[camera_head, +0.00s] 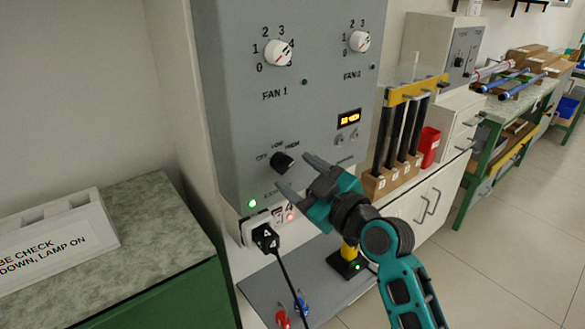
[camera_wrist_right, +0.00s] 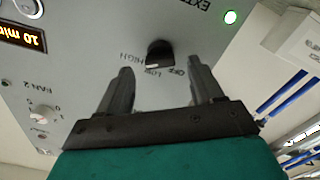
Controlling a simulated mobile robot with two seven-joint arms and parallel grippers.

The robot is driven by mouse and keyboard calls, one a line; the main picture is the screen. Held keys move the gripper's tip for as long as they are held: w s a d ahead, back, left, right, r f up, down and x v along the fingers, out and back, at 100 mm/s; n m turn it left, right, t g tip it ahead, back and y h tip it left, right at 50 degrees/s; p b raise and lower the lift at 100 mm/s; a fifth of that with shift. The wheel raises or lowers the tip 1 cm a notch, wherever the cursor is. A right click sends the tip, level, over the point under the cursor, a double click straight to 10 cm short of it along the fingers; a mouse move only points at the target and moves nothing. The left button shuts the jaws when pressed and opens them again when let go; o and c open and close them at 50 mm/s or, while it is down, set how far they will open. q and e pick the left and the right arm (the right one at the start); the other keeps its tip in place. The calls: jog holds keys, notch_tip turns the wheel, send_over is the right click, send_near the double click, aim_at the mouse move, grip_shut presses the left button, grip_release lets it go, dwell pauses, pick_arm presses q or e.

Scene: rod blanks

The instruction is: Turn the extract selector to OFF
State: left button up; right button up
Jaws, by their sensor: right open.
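The extract selector is a black knob (camera_head: 282,162) low on the grey panel (camera_head: 225,110), with OFF, LOW and HIGH marked around it. I cannot tell surely which mark it points to. It also shows in the right wrist view (camera_wrist_right: 160,50), ahead of my fingers, its marks facing them. My right gripper (camera_head: 294,172) is open and empty in front of the panel, just to the lower right of the knob in the head view. In the wrist view its fingertips (camera_wrist_right: 160,67) lie either side of the knob's line, apparently short of it. My left gripper is not in view.
A lit green lamp (camera_head: 252,203) and a black plug (camera_head: 265,237) with cable sit below the knob. FAN 1 knob (camera_head: 279,53), FAN 2 knob (camera_head: 359,41) and an orange display (camera_head: 348,119) are above. A rod rack (camera_head: 375,187) and red cup (camera_head: 429,147) stand right.

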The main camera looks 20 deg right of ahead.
aim_at(283, 164)
jog(key=shift+x, duration=1.25)
jog(key=shift+c, duration=0.4)
jog(key=c, duration=1)
